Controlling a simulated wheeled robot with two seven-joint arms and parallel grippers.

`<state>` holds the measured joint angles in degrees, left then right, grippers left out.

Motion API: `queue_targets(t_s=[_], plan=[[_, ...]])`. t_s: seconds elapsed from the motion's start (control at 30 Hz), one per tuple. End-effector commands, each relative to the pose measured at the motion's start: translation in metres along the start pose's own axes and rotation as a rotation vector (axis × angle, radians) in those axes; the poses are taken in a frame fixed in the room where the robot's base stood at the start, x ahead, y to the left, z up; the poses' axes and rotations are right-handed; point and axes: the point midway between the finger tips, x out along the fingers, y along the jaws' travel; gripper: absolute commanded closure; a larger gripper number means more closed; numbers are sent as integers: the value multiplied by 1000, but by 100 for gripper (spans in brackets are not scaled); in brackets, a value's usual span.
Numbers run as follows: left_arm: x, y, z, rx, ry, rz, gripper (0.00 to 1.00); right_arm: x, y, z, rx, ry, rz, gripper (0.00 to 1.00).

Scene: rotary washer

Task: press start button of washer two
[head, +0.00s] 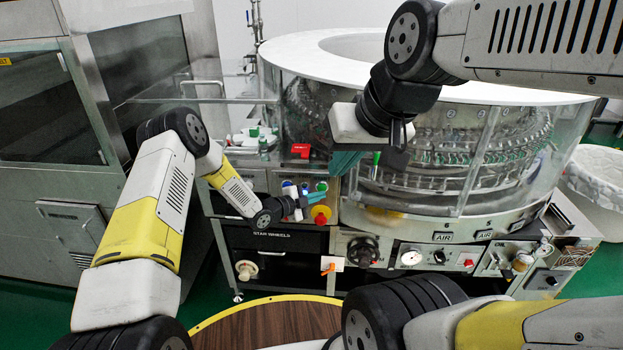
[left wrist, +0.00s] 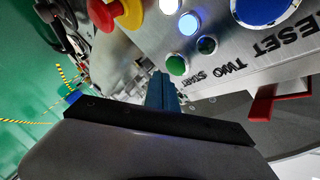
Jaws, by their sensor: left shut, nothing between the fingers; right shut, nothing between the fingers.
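The washer's button panel (left wrist: 235,65) fills the upper right of the left wrist view, its lettering upside down. A green button (left wrist: 177,65) sits beside the "TWO START" label (left wrist: 210,74). My left gripper (left wrist: 162,80) is shut and empty, its blue-teal fingertips close beside the green button. I cannot tell whether they touch it. In the head view my left gripper (head: 298,206) is at the panel, hiding part of it. My right gripper (head: 345,162) is shut and empty, held higher in front of the round glass-sided washer (head: 400,42).
Beside the green button are a dark button (left wrist: 207,45), a lit white button (left wrist: 187,24) and a large blue button (left wrist: 258,8) near "RESET". A red emergency knob (head: 321,214) on yellow is close to my left gripper. A wooden round table (head: 265,322) stands in front.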

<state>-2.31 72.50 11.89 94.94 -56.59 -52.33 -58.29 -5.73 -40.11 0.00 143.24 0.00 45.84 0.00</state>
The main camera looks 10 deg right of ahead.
Motion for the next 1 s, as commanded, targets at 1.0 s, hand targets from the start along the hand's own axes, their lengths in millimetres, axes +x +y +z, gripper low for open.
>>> queue_targets(t_s=[1.0], plan=[[6, -4, 4, 0, 0, 0, 100, 0, 0, 0, 0, 0, 0, 100]])
